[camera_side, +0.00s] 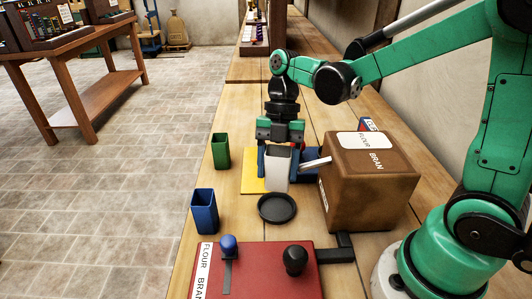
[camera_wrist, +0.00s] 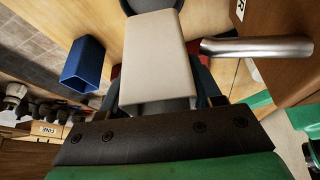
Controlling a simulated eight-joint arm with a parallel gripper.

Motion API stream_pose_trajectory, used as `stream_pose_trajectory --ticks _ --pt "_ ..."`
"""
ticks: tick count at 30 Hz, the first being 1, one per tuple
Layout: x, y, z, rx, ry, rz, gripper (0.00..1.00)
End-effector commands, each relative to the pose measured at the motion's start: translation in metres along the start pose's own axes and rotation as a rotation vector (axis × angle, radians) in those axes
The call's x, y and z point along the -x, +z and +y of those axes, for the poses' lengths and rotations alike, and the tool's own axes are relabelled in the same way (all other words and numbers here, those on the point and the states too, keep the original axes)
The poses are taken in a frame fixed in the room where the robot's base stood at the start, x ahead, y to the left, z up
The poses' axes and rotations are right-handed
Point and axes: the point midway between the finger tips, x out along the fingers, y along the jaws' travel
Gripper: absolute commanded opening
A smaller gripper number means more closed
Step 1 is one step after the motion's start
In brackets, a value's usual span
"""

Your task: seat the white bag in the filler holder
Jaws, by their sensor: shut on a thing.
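The white bag (camera_side: 277,170) is an upright, open-topped block shape. My gripper (camera_side: 278,176) is shut on it, with a blue finger on either side. The bag also fills the middle of the wrist view (camera_wrist: 153,60). It is close to the silver spout (camera_side: 316,163) of the brown flour-and-bran filler box (camera_side: 370,190); the spout shows at the bag's right in the wrist view (camera_wrist: 258,47). A black round dish (camera_side: 277,209) lies just in front of the bag. I cannot tell which part is the holder, or whether the bag's bottom touches anything.
A green bag (camera_side: 221,151) and a blue bag (camera_side: 204,212) stand open at the bench's left edge. A red panel (camera_side: 265,276) with blue and black knobs sits in front. The filler box blocks the right side.

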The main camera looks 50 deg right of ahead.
Motion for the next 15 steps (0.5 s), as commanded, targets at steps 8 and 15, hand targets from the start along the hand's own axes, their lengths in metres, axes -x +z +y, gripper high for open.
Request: stream_pose_trajectory --ticks 8,15 --pt "-0.026 0.01 0.0 0.001 0.0 0.0 0.01" --pt "-0.045 0.019 0.001 0.0 0.001 -0.001 0.01"
